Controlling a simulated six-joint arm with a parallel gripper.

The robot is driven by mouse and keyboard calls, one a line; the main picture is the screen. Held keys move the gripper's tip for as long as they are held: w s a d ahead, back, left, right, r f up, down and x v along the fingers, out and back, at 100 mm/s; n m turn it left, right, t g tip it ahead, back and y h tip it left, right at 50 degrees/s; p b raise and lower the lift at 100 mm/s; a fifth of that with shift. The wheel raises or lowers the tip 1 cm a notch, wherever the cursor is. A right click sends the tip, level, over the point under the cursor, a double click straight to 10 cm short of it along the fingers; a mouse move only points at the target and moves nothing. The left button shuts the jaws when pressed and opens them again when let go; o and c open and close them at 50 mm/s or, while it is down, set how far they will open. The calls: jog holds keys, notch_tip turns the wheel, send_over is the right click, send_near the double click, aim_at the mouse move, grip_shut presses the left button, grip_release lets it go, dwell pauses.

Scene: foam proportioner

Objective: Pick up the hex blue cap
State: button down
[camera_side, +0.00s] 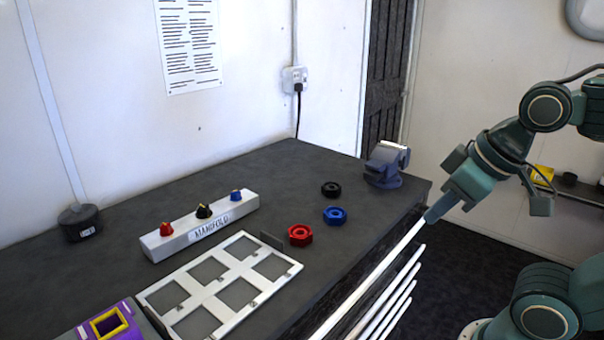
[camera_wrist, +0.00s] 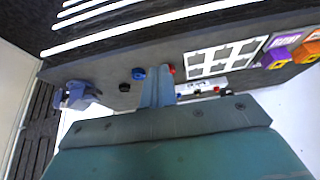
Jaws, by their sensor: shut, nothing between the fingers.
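The hex blue cap (camera_side: 334,215) lies on the dark bench top, between a black cap (camera_side: 331,188) behind it and a red hex cap (camera_side: 300,235) in front and to its left. In the wrist view the blue cap (camera_wrist: 138,73) shows just left of my fingers. My gripper (camera_side: 431,216) is beyond the bench's right edge, to the right of the caps and apart from them. Its fingers (camera_wrist: 158,87) are together and empty, and they hide part of the red cap in the wrist view.
A grey-blue vise (camera_side: 384,166) stands at the bench's back right corner. A white manifold (camera_side: 201,225) with red, black and blue knobs and a white framed tray (camera_side: 157,301) lie left. White rails (camera_side: 393,302) run along the bench's right side. Bench around the caps is clear.

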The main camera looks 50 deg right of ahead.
jog(key=c, duration=2.1)
grip_release()
jog(key=o, duration=1.5)
jog(key=shift+w+r, duration=0.1)
jog(key=w+d+r+m+g, duration=0.2)
jog(key=w+m, duration=0.3)
jog(key=w, duration=0.3)
jog(key=w+d+r+m+g, duration=0.15)
jog(key=w+m, duration=0.25)
jog(key=w, duration=0.4)
jog(key=w+d+f+m, duration=0.2)
jog(key=w+d, duration=0.1)
jog(key=w, duration=0.1)
jog(key=w+d+f+m+g+y, duration=0.1)
jog(key=w+d+f+m, duration=0.2)
jog(key=d, duration=0.1)
jog(key=w+d+f+m+g, duration=0.1)
jog(key=w+d+f+m, duration=0.1)
jog(key=w+d+m, duration=0.1)
jog(key=shift+w+d+f+y, duration=0.25)
jog(key=shift+w+d+y, duration=0.15)
jog(key=shift+w+d, duration=0.35)
jog(key=shift+a, duration=0.1)
